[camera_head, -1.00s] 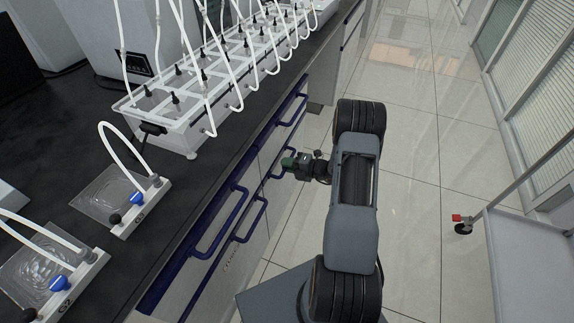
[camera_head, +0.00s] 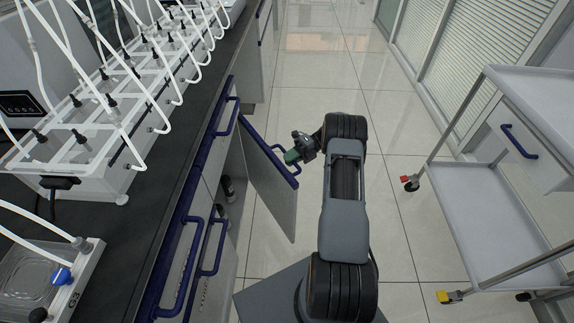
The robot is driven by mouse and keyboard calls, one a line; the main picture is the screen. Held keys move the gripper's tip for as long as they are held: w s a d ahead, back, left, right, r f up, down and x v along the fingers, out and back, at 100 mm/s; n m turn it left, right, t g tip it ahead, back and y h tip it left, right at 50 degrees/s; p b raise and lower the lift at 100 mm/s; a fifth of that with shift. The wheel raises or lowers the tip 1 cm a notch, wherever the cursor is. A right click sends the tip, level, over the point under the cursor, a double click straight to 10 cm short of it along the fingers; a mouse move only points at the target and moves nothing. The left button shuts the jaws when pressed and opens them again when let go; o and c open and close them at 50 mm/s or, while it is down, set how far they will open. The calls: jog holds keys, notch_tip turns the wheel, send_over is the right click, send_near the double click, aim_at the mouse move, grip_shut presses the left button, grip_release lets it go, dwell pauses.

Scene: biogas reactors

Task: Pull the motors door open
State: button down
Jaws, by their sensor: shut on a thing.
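The motors door (camera_head: 262,190) is a grey cabinet door with a blue top edge and a blue handle (camera_head: 286,153). It stands swung out from the cabinet under the black bench, at a wide angle. Part of the grip is hidden by the gripper body. Inside the open cabinet (camera_head: 232,160), a few dark and pale cylindrical things (camera_head: 228,188) show partly.
The black bench (camera_head: 150,200) with white reactor trays (camera_head: 100,140) and tubes runs along the left. Other blue-handled fronts (camera_head: 205,245) are closed below it. A white wheeled cart (camera_head: 470,215) stands at the right. Tiled floor (camera_head: 400,120) is clear between.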

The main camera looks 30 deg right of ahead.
jog(key=shift+w+d+n+g+b, duration=0.25)
jog(key=shift+d+n+g+b, duration=0.1)
jog(key=shift+d, duration=0.25)
jog(key=shift+w+d+n+g+b, duration=0.25)
jog(key=shift+d+g, duration=0.1)
jog(key=shift+d, duration=0.25)
jog(key=shift+r, duration=0.1)
jog(key=c, duration=1.4)
grip_release()
jog(key=shift+o, duration=1.3)
jog(key=shift+d, duration=0.1)
